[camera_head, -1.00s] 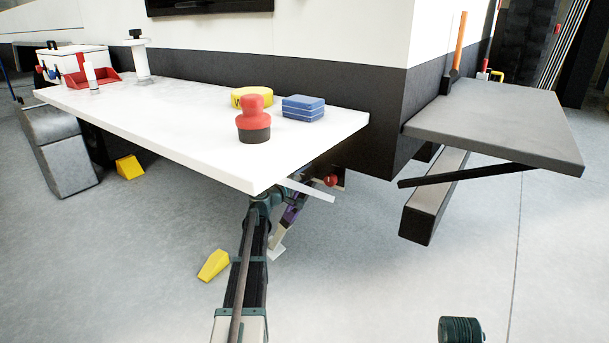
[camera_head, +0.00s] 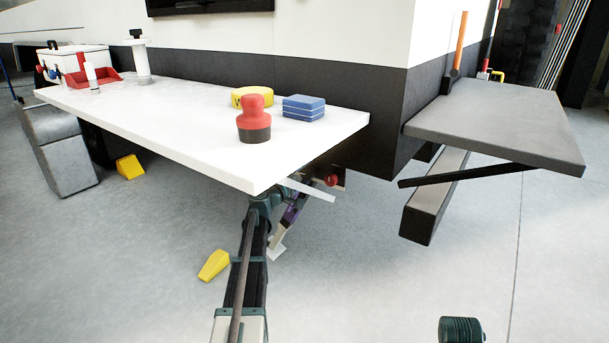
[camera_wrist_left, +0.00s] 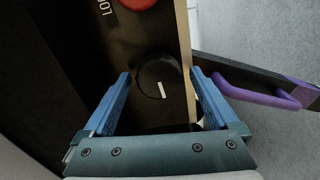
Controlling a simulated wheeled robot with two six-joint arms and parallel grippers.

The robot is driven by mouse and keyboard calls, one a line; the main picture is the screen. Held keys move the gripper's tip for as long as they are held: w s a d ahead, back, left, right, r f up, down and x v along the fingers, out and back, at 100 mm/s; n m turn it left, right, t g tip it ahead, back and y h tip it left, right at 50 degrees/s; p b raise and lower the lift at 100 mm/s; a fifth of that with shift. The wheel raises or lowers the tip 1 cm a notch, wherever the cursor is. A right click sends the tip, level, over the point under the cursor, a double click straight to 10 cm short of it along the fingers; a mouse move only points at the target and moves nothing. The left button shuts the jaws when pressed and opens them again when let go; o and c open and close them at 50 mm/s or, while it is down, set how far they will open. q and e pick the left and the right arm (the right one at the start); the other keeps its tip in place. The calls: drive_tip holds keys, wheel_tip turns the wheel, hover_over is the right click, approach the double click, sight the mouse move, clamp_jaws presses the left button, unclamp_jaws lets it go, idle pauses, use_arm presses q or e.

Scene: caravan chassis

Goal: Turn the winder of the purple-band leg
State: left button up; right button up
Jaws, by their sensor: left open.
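The leg with the purple band (camera_head: 291,214) slants down below the front corner of the white worktop in the head view. A black round winder (camera_wrist_left: 156,77) with a white mark sits on a dark plate there. My left gripper (camera_wrist_left: 161,88) is open, with one blue finger on each side of the winder; I cannot tell whether they touch it. In the head view my left arm reaches under the worktop, and its fingers are hidden. My right gripper is not in view.
A red knob (camera_wrist_left: 137,4) sits above the winder; it also shows in the head view (camera_head: 331,180). The white worktop (camera_head: 180,125) overhangs my left arm and holds a red-topped stamp (camera_head: 254,120). A yellow wedge (camera_head: 214,265) lies on the floor. A grey shelf (camera_head: 500,125) stands right.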

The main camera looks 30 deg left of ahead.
use_arm(q)
drive_tip(key=s+a, duration=0.1)
drive_tip(key=s, duration=1.2)
drive_tip(key=shift+s, duration=0.3)
drive_tip(key=s+d+f+m+g+h+p, duration=0.1)
drive_tip(key=d+f+m+g+h+p, duration=0.2)
drive_tip(key=d, duration=0.9)
drive_tip(key=s+d+f+m+g+h, duration=0.1)
drive_tip(key=d+f+m+g, duration=0.3)
drive_tip(key=d, duration=0.7)
drive_tip(key=s+d+f+m+g+h+p, duration=0.15)
drive_tip(key=d+m+g, duration=0.3)
drive_tip(key=d, duration=0.75)
drive_tip(key=s+d+f+m+g+y+p, duration=0.25)
drive_tip(key=s+d+f+m+g, duration=0.2)
drive_tip(key=s+d, duration=0.5)
drive_tip(key=s+d+r+m+g+y+p, duration=0.1)
drive_tip(key=s+m+g+y+p, duration=0.25)
drive_tip(key=s, duration=0.75)
wheel_tip(320, 180, up, 38)
drive_tip(key=t+y+p, duration=0.1)
drive_tip(key=y+p, duration=0.1)
drive_tip(key=p, duration=3.5)
